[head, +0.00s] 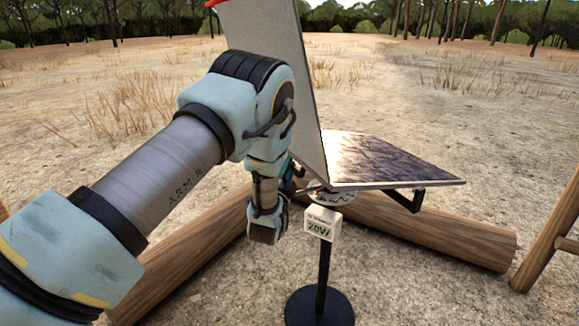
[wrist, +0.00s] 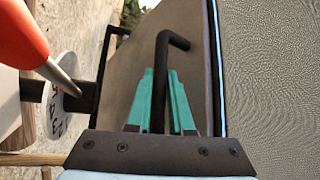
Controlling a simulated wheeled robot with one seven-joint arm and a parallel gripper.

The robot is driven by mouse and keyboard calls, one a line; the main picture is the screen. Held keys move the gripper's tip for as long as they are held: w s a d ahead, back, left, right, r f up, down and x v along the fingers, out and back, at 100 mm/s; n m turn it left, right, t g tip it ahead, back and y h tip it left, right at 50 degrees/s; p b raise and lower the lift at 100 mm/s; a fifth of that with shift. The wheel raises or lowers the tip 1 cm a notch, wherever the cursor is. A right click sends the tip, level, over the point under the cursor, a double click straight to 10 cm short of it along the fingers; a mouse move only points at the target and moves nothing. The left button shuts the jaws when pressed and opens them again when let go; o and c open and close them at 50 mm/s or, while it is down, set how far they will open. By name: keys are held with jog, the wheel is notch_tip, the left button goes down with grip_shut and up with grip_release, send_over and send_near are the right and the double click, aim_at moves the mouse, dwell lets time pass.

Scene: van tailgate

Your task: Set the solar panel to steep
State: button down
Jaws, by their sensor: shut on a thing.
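The solar panel unit has a glossy dark flat panel (head: 390,160) lying nearly level and a tall grey board (head: 270,60) standing steeply behind my wrist. Both meet above a black post on a round base (head: 320,306). A white disc with dark marks (head: 332,197) sits just under them; it also shows in the wrist view (wrist: 66,100). My gripper (head: 291,178) is beside the disc, largely hidden by my arm. In the wrist view its teal fingers (wrist: 160,85) are shut on a black bent rod (wrist: 162,60) close to a brownish-grey panel surface (wrist: 200,65). I cannot read the disc's marks.
A small white box marked 20W (head: 322,222) hangs on the post. Logs (head: 440,233) lie on the ground behind the stand. A wooden frame (head: 555,240) stands at the right. An orange tapered piece (wrist: 22,35) crosses the wrist view's left. Open dry ground lies beyond.

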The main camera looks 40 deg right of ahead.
jog(key=shift+r, duration=0.15)
jog(key=r+m+p, duration=0.1)
jog(key=r, duration=0.1)
jog(key=d+r+g+p, duration=0.1)
jog(key=r+p, duration=0.1)
jog(key=r, duration=0.1)
jog(key=d+r+m+y+p, duration=0.1)
jog(key=r, duration=0.2)
jog(key=shift+s+m+g+p, duration=0.3)
jog(key=shift+p, duration=0.1)
jog(key=shift+m+g+y, duration=0.5)
jog(key=shift+m+y, duration=0.4)
jog(key=d+r+p, duration=0.1)
jog(key=r, duration=0.1)
jog(key=d+r+p, duration=0.1)
jog(key=s+d+r+p, duration=0.1)
jog(key=r, duration=0.1)
jog(key=shift+r, duration=0.3)
jog(key=s+d+r+m+y, duration=0.1)
jog(key=s+d+r, duration=0.2)
jog(key=d+r, duration=0.5)
jog(key=d, duration=0.3)
jog(key=shift+r, duration=0.2)
jog(key=shift+r, duration=0.1)
